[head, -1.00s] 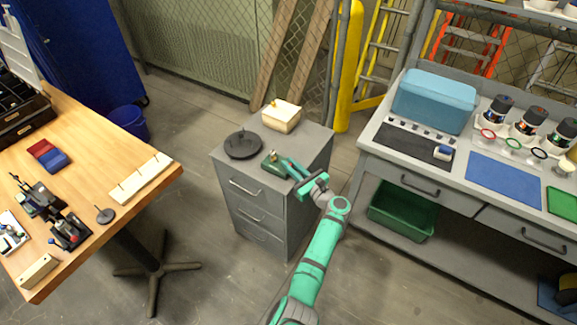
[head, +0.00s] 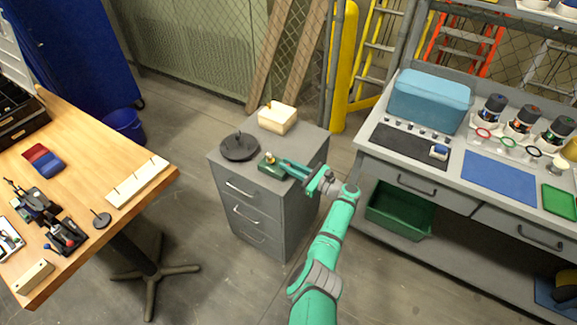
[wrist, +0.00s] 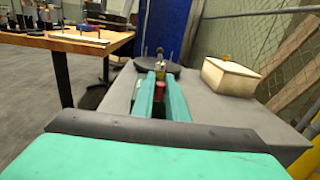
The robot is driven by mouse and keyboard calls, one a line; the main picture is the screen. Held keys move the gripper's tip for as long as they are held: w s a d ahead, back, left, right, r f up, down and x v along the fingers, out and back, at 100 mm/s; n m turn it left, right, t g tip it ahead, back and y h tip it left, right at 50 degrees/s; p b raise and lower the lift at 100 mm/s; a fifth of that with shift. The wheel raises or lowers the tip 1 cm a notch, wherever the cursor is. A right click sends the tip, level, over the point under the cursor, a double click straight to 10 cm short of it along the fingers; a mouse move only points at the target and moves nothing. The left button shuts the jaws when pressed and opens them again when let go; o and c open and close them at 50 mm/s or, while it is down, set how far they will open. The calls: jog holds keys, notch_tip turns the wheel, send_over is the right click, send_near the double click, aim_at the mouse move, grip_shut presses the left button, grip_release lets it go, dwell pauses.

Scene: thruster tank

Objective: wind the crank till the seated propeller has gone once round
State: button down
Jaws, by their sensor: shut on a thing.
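A small dark green box (head: 268,172) sits on top of the grey drawer cabinet, with a small brass-coloured piece (head: 270,158) on it. The brass piece also shows beyond my fingertips in the wrist view (wrist: 159,64). My gripper (head: 284,165) reaches in from the right at the green box. In the wrist view its two green fingers (wrist: 160,90) stand on either side of a small red knob (wrist: 159,86), shut on it; this looks like the crank's handle. The crank arm is hidden by the fingers. The propeller is too small to make out clearly.
A dark round dish (head: 239,148) with upright pins stands left of the green box, and a cream box (head: 277,119) with a knob stands behind. The grey cabinet top (head: 303,143) is bare at the right. A wooden table and a workbench flank the cabinet.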

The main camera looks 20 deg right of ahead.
jog(key=shift+a, duration=0.15)
jog(key=c, duration=2)
grip_release()
jog(key=shift+c, duration=0.2)
jog(key=v, duration=1)
jog(key=shift+s+d, duration=0.25)
jog(key=shift+d, duration=0.05)
